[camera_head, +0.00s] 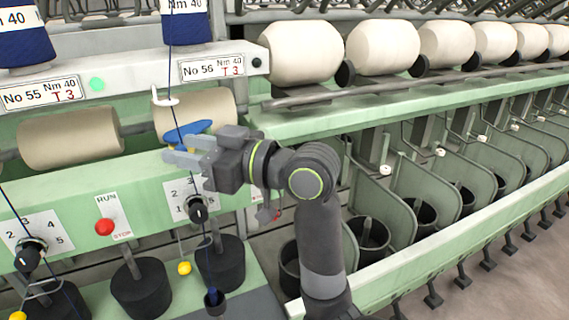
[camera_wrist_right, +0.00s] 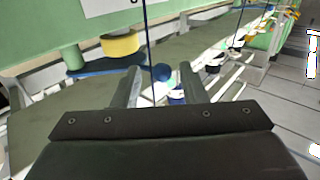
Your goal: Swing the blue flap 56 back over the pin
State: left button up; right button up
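The blue flap (camera_head: 188,131) is below the label No 56, in front of a cream roll (camera_head: 222,107). My right gripper (camera_head: 180,157) is just below and in front of the flap; whether it touches is unclear. In the right wrist view my two fingers (camera_wrist_right: 161,88) are apart, with nothing clamped between them. A dark blue strip (camera_wrist_right: 105,68) lies left of the fingers. I cannot make out the pin. My left gripper is not in view.
A white hook-shaped guide (camera_head: 166,98) stands above the flap, with the blue thread beside it. A dial (camera_head: 198,209) and a red button (camera_head: 104,227) are on the green panel below. Black pots (camera_head: 220,262) stand under it. Large white rolls (camera_head: 300,58) line the right.

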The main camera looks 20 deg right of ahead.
jog(key=b+v, duration=0.8)
jog(key=v, duration=0.9)
jog(key=shift+d, duration=0.15)
dwell(0.3)
dwell(0.5)
